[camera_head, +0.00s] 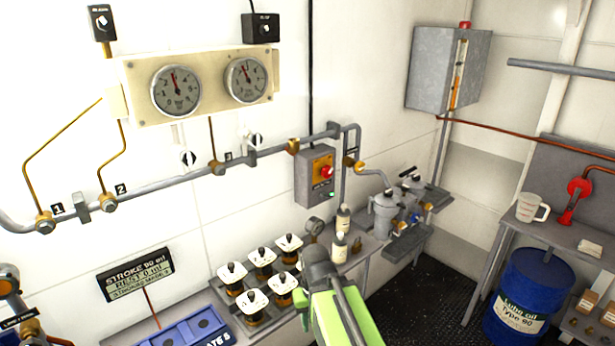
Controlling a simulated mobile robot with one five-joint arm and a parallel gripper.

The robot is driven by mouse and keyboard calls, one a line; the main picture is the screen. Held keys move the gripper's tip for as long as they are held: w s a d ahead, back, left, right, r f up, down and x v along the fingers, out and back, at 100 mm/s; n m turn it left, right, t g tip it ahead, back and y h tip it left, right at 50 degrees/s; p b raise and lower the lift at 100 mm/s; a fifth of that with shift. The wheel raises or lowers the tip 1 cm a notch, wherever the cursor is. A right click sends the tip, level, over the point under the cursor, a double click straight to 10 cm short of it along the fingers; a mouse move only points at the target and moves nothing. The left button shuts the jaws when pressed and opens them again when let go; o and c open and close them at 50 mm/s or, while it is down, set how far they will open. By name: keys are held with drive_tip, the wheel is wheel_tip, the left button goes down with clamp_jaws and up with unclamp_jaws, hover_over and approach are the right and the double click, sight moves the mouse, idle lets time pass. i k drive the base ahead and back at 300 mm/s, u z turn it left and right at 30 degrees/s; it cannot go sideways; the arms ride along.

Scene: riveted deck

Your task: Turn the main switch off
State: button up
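A grey switch box (301,180) is on the white wall near the middle of the head view. It has an orange-yellow plate with a red rotary knob (327,171), a small dark label too small to read and a green spot below. It looks like the main switch, but I cannot read its name. The knob's exact position is unclear. My gripper (318,258) shows as a grey end on my green arm at bottom centre, below the box and apart from it in the picture. Its fingers cannot be made out.
A grey pipe (160,192) runs along the wall left of the box. Below are several white-topped units (262,257) and pale bottles (341,246) on a bench. Two gauges (176,90) are above left. A blue drum (528,290) stands right; dark floor (432,290) is clear between.

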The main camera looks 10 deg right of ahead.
sight(325, 172)
drive_tip(key=u, duration=4.35)
drive_tip(key=i, duration=0.1)
drive_tip(key=z, duration=1.7)
drive_tip(key=k, duration=0.9)
drive_tip(key=z, duration=1.25)
drive_tip(key=i, duration=1)
drive_tip(key=u, duration=0.1)
